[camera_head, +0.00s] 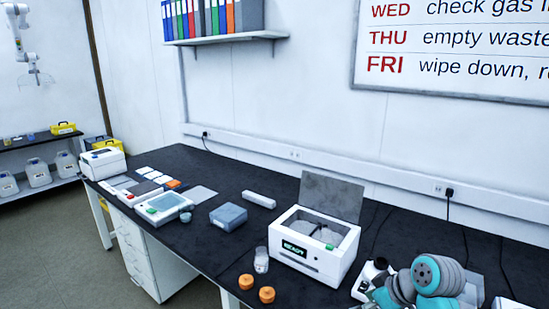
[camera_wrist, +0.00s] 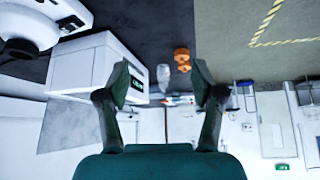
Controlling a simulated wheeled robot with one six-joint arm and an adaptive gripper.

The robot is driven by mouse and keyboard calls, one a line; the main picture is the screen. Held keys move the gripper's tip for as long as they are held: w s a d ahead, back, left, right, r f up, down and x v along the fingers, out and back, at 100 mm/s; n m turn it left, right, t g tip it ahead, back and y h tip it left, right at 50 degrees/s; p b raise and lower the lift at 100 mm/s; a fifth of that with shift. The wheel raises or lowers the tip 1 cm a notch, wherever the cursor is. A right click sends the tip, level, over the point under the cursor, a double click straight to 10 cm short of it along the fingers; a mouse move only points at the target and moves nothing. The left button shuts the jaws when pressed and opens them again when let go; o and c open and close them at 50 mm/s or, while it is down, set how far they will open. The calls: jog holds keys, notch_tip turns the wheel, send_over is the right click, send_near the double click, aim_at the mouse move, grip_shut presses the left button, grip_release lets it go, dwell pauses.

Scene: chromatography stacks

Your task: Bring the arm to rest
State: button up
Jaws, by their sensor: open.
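My gripper shows in the wrist view (camera_wrist: 160,85) with its two dark fingers well apart and nothing between them. In the head view part of my grey and teal arm (camera_head: 425,280) is at the lower right, over the right end of the bench; the fingers cannot be made out there. A white instrument with a green READY display (camera_head: 315,257) and a raised grey lid stands left of my arm. The wrist view appears turned over, with the instrument (camera_wrist: 95,68) beside the left finger.
On the black bench (camera_head: 205,245) are two orange caps (camera_head: 256,288), a clear bottle (camera_head: 261,260), a grey-blue box (camera_head: 228,217) and a white device (camera_head: 163,207). A wall shelf (camera_head: 230,38) holds binders. Cables hang behind the bench at right.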

jog(key=s+a+f+m+t+h, duration=0.15)
jog(key=s+f, duration=0.25)
jog(key=f, duration=0.4)
jog(key=s+a+f+m+t, duration=0.1)
jog(key=s+a+f+m, duration=0.1)
jog(key=s+f, duration=0.4)
jog(key=s+f+m+t+h, duration=0.25)
jog(key=s+f, duration=0.45)
jog(key=s, duration=0.5)
jog(key=s+r+m+t, duration=0.2)
jog(key=s+r, duration=0.1)
jog(key=s, duration=1.1)
jog(key=s+r+t, duration=0.2)
jog(key=s+r, duration=0.9)
jog(key=s, duration=0.1)
jog(key=shift+s+a+r+t, duration=0.15)
jog(key=shift+s+a+t, duration=0.1)
jog(key=shift+s+t, duration=0.05)
